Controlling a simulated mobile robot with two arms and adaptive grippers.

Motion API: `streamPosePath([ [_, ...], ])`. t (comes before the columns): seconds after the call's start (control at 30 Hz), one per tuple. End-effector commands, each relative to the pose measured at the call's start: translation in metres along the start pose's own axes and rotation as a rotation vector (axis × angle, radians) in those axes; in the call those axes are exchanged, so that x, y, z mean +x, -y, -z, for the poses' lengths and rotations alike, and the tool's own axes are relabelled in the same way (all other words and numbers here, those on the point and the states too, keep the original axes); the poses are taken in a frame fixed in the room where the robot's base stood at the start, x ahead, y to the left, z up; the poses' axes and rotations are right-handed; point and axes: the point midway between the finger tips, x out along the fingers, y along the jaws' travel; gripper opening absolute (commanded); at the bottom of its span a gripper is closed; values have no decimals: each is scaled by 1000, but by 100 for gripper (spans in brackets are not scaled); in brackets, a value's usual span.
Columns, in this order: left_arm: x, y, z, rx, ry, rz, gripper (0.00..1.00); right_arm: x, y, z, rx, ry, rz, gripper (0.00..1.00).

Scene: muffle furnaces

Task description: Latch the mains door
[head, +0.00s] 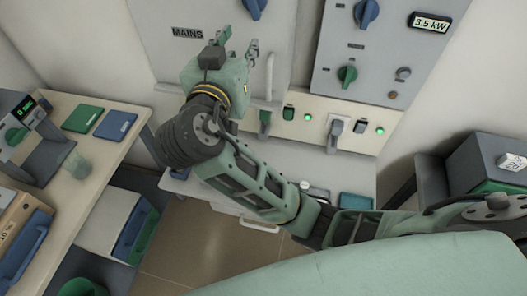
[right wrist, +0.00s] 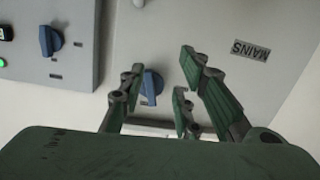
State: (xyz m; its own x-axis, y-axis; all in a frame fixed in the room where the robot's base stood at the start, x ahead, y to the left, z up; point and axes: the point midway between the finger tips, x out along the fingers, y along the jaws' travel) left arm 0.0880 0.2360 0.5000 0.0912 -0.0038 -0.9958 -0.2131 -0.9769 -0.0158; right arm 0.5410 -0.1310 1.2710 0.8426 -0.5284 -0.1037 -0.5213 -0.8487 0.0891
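The light grey mains door (head: 165,60) carries the black MAINS label (head: 187,33) and a blue knob (head: 254,8) at the top of the head view. The right wrist view shows the door (right wrist: 220,25), the label (right wrist: 251,49) and the knob (right wrist: 151,86) upside down. My right gripper (head: 238,43) is in front of the door, below the knob in the head view. Its fingers (right wrist: 160,79) are spread, with the knob seen between them; nothing is held. I cannot tell its distance from the door. My left gripper is not in view.
A second panel (head: 333,60) with blue and green knobs and a 3.5 kW display stands to the right. A pale vertical bar (head: 269,78) is beside my right gripper. Switches with green lights (head: 308,117) line the ledge below. A bench (head: 95,185) is at left.

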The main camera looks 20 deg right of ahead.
Motion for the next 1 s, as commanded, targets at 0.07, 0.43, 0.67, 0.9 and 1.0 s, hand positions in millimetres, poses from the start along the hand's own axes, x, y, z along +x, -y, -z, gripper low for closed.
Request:
streamPosePath([
  [0.07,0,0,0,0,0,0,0,5,1,-17,-31,37,14,30],
  [0.43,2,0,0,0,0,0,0,20,2,-90,-155,193,83,30],
  [0.67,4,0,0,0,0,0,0,23,0,-136,-220,288,131,30],
  [0.9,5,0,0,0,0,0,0,23,-5,-184,-281,385,182,30],
  [1.0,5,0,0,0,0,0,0,22,-8,-203,-303,424,204,30],
])
